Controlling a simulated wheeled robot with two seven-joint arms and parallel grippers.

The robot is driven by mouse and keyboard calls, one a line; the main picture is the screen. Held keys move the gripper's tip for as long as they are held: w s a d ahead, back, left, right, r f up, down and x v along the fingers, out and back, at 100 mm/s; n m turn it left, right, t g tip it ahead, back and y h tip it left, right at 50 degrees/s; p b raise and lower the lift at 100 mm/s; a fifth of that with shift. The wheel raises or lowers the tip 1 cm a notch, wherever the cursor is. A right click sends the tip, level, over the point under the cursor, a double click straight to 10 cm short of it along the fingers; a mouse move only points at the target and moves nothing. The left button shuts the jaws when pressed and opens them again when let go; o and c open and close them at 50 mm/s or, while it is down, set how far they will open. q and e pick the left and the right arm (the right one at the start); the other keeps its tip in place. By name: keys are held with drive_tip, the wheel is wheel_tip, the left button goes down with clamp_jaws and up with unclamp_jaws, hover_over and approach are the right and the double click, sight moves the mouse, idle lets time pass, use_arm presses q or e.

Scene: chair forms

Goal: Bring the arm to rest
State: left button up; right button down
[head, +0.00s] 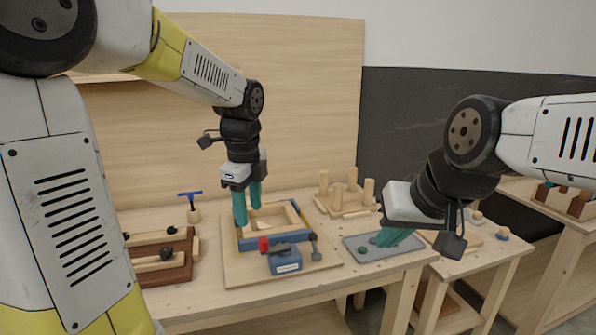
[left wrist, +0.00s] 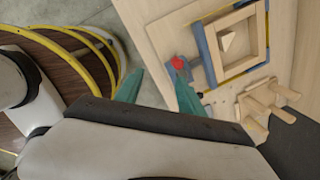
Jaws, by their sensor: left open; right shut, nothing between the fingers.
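My left gripper (head: 247,208) hangs with its teal fingers pointing down and spread apart, with nothing between them. In the head view it overlaps the back left part of a wooden frame on a board; I cannot tell the exact gap. Its fingers also show in the left wrist view (left wrist: 157,80), with the floor and board edge beyond. My right gripper (head: 396,238) is shut and empty, its teal fingers tilted down over the grey tray. The white wrist body hides part of its fingers.
The wooden frame (head: 247,238) has blue and yellow edges. A blue device (head: 284,263) with a red part stands before it. A grey tray (head: 392,246), a peg block (head: 345,205), a brown fixture (head: 178,272) and a blue T-handle (head: 190,195) share the table (head: 225,305).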

use_arm(q)
drive_tip(key=s+a+r+n+t+h, duration=0.1)
drive_tip(key=s+n+t, duration=0.1)
drive_tip(key=s+n, duration=0.6)
drive_tip(key=s+a+r+n+t+h, duration=0.1)
drive_tip(key=s+r+n+t, duration=0.1)
drive_tip(key=s+n, duration=0.5)
drive_tip(key=n, duration=0.6)
drive_tip(key=shift+s+r, duration=0.15)
drive_tip(key=shift+s, duration=0.2)
clamp_jaws()
